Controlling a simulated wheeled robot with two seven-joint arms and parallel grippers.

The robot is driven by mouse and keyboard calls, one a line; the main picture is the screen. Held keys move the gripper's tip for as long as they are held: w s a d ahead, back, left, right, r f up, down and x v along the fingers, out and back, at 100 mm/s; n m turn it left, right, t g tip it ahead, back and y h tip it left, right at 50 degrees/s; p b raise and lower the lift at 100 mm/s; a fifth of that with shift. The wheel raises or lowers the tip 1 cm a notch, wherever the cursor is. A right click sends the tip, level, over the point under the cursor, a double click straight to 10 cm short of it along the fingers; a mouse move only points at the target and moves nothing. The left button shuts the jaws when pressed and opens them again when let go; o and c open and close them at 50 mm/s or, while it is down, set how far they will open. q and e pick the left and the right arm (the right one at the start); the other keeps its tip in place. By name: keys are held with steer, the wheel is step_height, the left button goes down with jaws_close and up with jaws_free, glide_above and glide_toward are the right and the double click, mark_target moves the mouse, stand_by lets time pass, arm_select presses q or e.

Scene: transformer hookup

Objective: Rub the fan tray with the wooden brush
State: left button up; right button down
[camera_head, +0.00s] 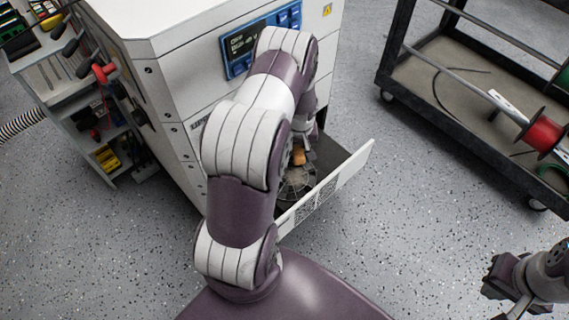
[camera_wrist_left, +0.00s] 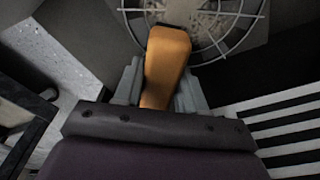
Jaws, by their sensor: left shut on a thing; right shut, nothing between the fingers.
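The fan tray (camera_head: 345,174) is a white-fronted drawer pulled out of the white cabinet. A round fan with a wire guard (camera_head: 297,185) lies in it, and the guard also shows at the top of the left wrist view (camera_wrist_left: 222,38). My left gripper (camera_wrist_left: 160,88) is shut on the wooden brush (camera_wrist_left: 165,65), whose orange-brown handle sits between the fingers. The brush (camera_head: 298,156) shows small over the fan in the head view. Its bristle end is hidden, so I cannot tell whether it touches the fan. My right gripper (camera_head: 506,291) is shut and empty at the lower right, over the floor.
The white cabinet (camera_head: 180,60) with a blue display panel (camera_head: 262,42) stands behind the tray. A dark cart (camera_head: 470,90) with a red spool (camera_head: 541,133) stands at the right. A tool rack (camera_head: 75,95) is at the left. Speckled floor between tray and cart is clear.

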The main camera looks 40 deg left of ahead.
arm_select(q)
steer(key=shift+r+p, duration=2.2)
steer(key=shift+r, duration=0.6)
